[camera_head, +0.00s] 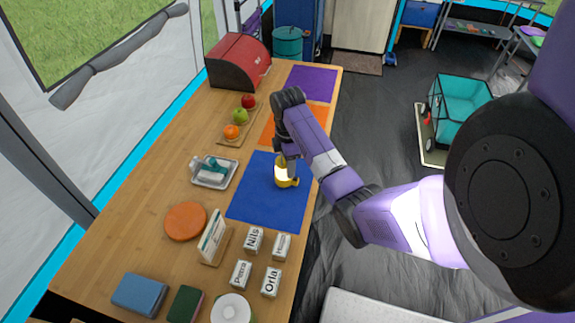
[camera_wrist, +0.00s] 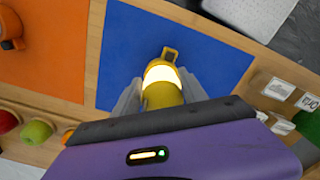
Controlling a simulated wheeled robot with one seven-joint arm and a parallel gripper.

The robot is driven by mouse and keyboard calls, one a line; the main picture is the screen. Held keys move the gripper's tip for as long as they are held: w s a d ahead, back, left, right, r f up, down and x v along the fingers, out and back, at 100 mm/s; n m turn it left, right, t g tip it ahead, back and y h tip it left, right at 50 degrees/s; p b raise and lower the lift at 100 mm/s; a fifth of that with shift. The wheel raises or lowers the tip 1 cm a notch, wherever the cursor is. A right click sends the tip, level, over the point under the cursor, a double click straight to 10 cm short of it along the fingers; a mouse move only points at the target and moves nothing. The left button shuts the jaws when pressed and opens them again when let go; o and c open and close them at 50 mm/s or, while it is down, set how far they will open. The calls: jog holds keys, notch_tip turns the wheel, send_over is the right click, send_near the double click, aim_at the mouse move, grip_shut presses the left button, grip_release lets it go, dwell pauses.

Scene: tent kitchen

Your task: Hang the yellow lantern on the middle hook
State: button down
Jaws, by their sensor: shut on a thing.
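The yellow lantern (camera_head: 287,172) is at the blue mat on the wooden table, with its light glowing. It also shows in the wrist view (camera_wrist: 162,90), between the two grey fingers, with its yellow loop pointing away from the gripper. My gripper (camera_head: 284,158) reaches down from above and is shut on the lantern. I cannot tell whether the lantern touches the mat (camera_head: 247,207) or is just above it. No hook or hook rail can be made out in either view.
An orange mat (camera_head: 268,130) and a purple mat (camera_head: 313,82) lie farther along the table. Fruit on a board (camera_head: 231,139), a small tray (camera_head: 229,182), an orange disc (camera_head: 185,221) and several name blocks (camera_head: 254,241) stand around the blue mat. A teal cart (camera_head: 462,110) is on the floor.

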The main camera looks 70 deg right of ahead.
jog(key=shift+f, duration=0.5)
jog(key=shift+f, duration=0.2)
jog(key=c, duration=0.6)
grip_release()
jog(key=shift+f+b, duration=0.25)
jog(key=shift+b, duration=0.35)
jog(key=r, duration=0.7)
jog(key=shift+w+d+b, duration=0.3)
jog(key=shift+d+b, duration=0.1)
jog(key=shift+r, duration=0.65)
jog(key=shift+s, duration=0.1)
